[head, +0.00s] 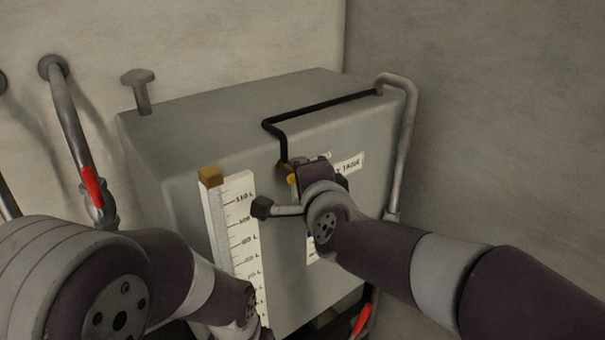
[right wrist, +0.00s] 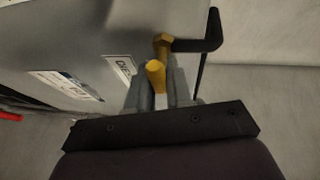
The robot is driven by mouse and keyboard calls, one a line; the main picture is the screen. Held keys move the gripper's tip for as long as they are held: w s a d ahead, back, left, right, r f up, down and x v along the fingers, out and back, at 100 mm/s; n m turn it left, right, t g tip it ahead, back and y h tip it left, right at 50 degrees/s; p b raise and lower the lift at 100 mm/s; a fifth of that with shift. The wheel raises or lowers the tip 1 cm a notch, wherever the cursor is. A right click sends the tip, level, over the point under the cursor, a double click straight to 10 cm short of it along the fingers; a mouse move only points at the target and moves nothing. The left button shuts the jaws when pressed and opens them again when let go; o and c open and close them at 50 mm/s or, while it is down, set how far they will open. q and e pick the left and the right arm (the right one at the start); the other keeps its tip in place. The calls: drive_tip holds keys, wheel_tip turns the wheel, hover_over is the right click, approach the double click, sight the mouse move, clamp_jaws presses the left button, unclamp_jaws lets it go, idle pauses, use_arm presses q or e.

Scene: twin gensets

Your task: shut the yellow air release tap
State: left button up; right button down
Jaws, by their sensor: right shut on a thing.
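The yellow air release tap sits on the front face of a grey tank, at the lower end of a black pipe. In the head view only small yellow parts of the tap (head: 291,179) show, as my right gripper and wrist cover the rest. In the right wrist view its yellow body (right wrist: 163,44) joins the black pipe, and its yellow handle (right wrist: 156,72) lies between my fingers. My right gripper (right wrist: 161,92) is shut on this handle. How far the tap is turned I cannot tell. My left arm shows at the lower left of the head view, but its gripper is out of view.
The grey tank (head: 190,125) carries the black pipe (head: 325,107) over its top and a white level scale (head: 233,215) on its front. A grey pipe (head: 403,150) runs down its right side. A red-handled valve (head: 92,187) is on the left pipe, and another red handle (head: 362,318) is low right.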

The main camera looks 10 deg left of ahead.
idle(0.4)
drive_tip(key=c, duration=1.1)
unclamp_jaws()
drive_tip(key=shift+d, duration=0.1)
drive_tip(key=v, duration=1.2)
drive_tip(key=shift+s, duration=0.25)
drive_tip(key=shift+d+r, duration=0.1)
